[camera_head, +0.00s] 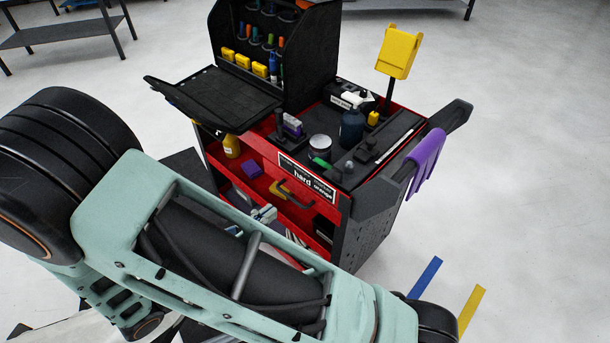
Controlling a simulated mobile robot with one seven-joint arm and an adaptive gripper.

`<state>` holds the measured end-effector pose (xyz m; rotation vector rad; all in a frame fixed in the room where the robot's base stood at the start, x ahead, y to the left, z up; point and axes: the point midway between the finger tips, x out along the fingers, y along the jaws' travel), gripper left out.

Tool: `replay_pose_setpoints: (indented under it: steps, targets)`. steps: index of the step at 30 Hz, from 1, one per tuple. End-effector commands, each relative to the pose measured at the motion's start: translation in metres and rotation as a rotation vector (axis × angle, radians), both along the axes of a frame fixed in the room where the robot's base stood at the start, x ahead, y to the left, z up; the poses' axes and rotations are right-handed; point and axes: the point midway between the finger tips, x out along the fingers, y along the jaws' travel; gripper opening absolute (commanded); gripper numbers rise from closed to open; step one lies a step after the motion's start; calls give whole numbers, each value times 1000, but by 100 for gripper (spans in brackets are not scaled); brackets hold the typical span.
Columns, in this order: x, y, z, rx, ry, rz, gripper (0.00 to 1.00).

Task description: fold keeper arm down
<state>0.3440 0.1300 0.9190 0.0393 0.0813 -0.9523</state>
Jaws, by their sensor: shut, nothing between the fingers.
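No part that I can tell for sure as the keeper arm stands out. The red and black tool cart (345,235) stands in the middle of the view. A dark arm-like piece (452,116) juts up and outward at the cart's right end, with a purple cloth (426,160) hanging beside it. A thin dark post at the cart's back holds a yellow box-like piece (398,52) upright.
A black flap or tray (215,98) sticks out at the cart's left. Bottles and a jar (319,147) stand on top. Blue (425,277) and yellow (471,310) strips lie on the floor at right. The pale floor right of the cart is otherwise open.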

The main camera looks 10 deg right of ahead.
Motion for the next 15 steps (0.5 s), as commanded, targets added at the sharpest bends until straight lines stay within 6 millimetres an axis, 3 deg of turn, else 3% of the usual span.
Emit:
replay_pose_setpoints:
  steps: [8, 15]
  targets:
    - [1, -2, 1, 1, -1, -3, 0]
    - [17, -26, -1, -1, -1, -8, 0]
